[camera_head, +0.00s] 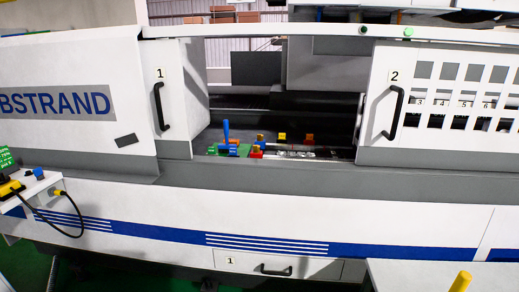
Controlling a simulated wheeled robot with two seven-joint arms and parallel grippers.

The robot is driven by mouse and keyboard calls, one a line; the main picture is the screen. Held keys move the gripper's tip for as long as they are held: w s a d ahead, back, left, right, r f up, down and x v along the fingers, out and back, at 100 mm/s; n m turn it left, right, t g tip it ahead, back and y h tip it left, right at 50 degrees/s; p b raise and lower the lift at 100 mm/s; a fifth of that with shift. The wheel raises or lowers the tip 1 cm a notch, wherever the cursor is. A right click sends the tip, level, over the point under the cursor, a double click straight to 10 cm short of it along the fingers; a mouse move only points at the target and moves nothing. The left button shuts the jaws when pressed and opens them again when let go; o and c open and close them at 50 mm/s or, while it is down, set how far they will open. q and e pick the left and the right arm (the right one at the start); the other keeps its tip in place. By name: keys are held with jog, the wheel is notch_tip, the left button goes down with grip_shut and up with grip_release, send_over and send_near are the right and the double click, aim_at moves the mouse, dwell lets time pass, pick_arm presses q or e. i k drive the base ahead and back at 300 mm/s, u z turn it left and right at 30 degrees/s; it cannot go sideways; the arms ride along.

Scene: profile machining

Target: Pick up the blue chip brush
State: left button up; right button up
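An upright blue handle (226,133), which looks like the blue chip brush, stands inside the machine opening, a little right of the door marked 1. Its lower end is among small green and blue parts, and I cannot make out the bristles or what it rests on. Neither of my grippers shows in the head view.
Sliding door 1 (172,100) and door 2 (378,125) flank the open gap. The grey front sill (270,172) runs below it. Small orange and yellow blocks (282,137) lie inside. A white side table (420,277) is at bottom right; a control panel (30,195) is at left.

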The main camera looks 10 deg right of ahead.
aim_at(222, 148)
jog(key=u, duration=0.45)
jog(key=i, duration=1.3)
